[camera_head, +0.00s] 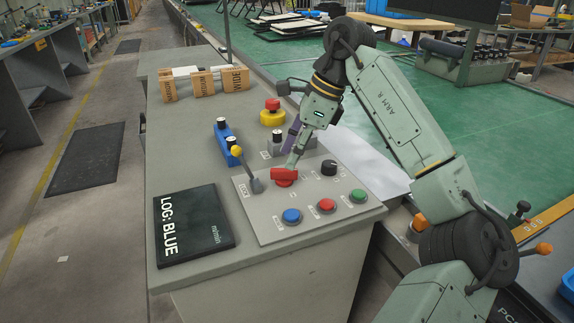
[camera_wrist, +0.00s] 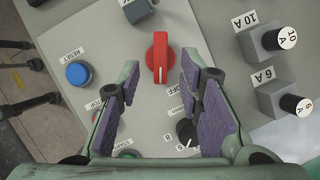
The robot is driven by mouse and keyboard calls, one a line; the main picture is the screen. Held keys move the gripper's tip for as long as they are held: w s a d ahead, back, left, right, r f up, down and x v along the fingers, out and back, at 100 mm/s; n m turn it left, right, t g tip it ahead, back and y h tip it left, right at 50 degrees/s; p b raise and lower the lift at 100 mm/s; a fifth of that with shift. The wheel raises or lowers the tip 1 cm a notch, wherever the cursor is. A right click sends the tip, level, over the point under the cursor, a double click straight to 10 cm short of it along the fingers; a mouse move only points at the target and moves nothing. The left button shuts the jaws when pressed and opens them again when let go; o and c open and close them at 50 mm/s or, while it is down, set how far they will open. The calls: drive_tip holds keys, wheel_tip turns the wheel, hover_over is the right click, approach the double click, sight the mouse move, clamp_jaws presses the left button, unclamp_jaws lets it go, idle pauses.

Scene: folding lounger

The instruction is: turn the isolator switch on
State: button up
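The isolator switch appears to be the red rotary handle (camera_head: 284,174) on the grey sloped panel (camera_head: 258,213). In the wrist view the red handle (camera_wrist: 160,57) points up and down the picture, with an "OFF" label by its lower right. My gripper (camera_wrist: 160,70) is open, with one purple-padded finger to the left and the other to the right of the handle. Both fingers look apart from it, and nothing is held. In the head view my gripper (camera_head: 292,159) reaches down just above and behind the handle; its far finger is partly hidden.
Near the handle are a yellow-tipped lever (camera_head: 237,152), a black knob (camera_head: 329,168), and blue (camera_head: 291,216), red (camera_head: 326,205) and green (camera_head: 358,196) buttons. A red-and-yellow mushroom button (camera_head: 272,112), a blue fuse block (camera_head: 222,132) and a "LOG: BLUE" display (camera_head: 190,225) stand around.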

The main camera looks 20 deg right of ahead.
sight(284, 169)
drive_tip(key=shift+x, duration=2)
drive_tip(key=shift+c, duration=0.3)
clamp_jaws()
